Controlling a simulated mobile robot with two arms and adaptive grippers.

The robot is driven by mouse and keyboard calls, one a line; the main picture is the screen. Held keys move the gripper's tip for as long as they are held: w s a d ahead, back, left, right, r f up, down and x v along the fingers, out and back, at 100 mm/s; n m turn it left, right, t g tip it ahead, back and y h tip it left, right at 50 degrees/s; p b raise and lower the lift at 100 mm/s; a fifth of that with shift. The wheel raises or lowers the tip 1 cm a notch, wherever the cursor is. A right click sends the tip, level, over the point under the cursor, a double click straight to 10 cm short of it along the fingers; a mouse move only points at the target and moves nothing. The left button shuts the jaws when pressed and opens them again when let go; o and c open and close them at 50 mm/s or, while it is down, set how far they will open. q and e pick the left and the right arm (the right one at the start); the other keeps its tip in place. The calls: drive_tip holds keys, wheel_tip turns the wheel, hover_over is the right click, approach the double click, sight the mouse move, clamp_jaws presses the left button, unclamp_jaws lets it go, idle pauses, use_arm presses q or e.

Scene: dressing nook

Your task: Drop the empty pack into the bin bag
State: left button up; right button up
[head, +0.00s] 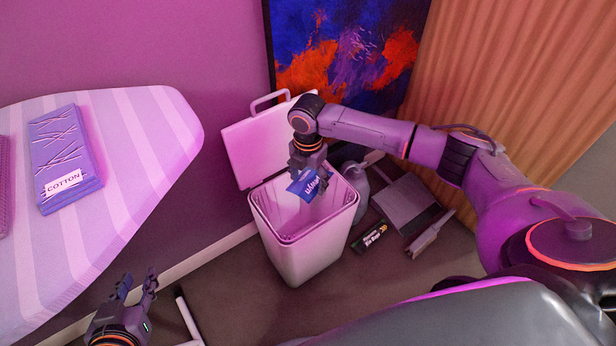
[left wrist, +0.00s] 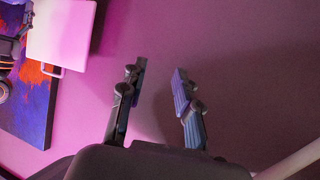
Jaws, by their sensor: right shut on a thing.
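A white bin (head: 300,249) stands on the floor with its lid (head: 262,140) raised at the back. A pale liner shows inside its rim (head: 276,231). My right gripper (head: 309,176) is shut on a small blue pack (head: 305,187) with white lettering and holds it over the bin's opening. In the head view the pack lies within the outline of the opening; its exact height above the rim is hard to tell. My left gripper (head: 136,285) is open and empty at the lower left, and its spread fingers also show in the left wrist view (left wrist: 158,93).
An ironing board (head: 130,195) with a bundle marked COTTON (head: 65,160) is at the left. Right of the bin are a grey jug (head: 357,180), a dustpan (head: 404,204), a brush (head: 430,236) and a dark box (head: 370,237). A painting (head: 345,55) stands behind.

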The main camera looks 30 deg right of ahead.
use_arm(q)
drive_tip(key=shift+w+d+r+t+h, duration=0.2)
drive_tip(key=shift+w+r+t, duration=0.25)
drive_tip(key=shift+r, duration=0.15)
drive_tip(key=shift+w+d+r+t+h, duration=0.1)
drive_tip(key=shift+w+d+r+t, duration=0.1)
drive_tip(key=shift+w+r+t, duration=0.3)
use_arm(e)
drive_tip(key=shift+f, duration=0.25)
use_arm(q)
drive_tip(key=shift+s+r, duration=0.1)
